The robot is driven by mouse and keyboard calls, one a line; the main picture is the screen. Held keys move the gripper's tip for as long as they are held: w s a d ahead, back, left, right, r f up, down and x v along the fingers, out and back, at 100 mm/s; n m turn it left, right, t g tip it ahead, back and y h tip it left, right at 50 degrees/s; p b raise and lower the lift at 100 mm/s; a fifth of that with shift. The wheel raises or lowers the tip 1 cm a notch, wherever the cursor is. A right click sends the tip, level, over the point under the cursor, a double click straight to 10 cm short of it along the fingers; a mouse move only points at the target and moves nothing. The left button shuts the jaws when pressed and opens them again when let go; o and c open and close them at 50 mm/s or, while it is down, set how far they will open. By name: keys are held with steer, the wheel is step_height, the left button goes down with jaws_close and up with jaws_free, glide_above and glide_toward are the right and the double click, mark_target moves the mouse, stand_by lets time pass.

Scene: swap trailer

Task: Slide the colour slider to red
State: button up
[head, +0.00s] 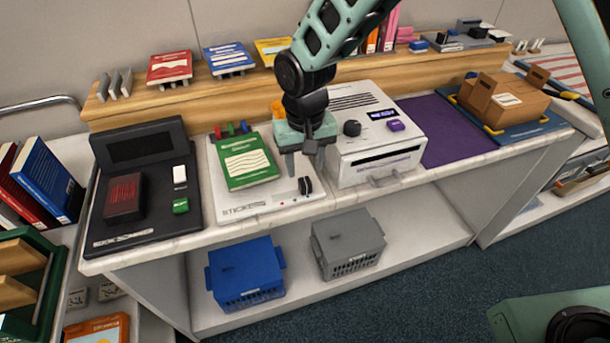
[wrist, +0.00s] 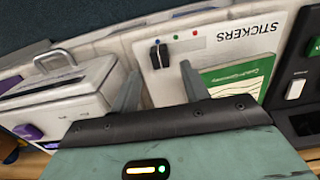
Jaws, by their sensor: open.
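The colour slider is a small black knob (head: 306,186) near the right end of the front edge of the white sticker machine (head: 240,200). In the wrist view the knob (wrist: 159,55) lines up with the blue dot (wrist: 157,41). The green dot (wrist: 175,37) and the red dot (wrist: 195,33) lie to its right there. In the head view the red dot (head: 268,204) is to the knob's left. My gripper (head: 306,168) is open with fingers pointing down, just above and behind the knob. In the wrist view its fingertips (wrist: 159,75) are either side of the knob's line; contact cannot be told.
A green book (head: 246,162) lies on the sticker machine, left of my gripper. A white boxy machine (head: 375,140) with a front handle stands close on the right. A black device (head: 145,215) is at left. Blue (head: 245,270) and grey (head: 347,243) crates sit on the lower shelf.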

mark_target(305, 181)
steer(key=shift+f, duration=2.55)
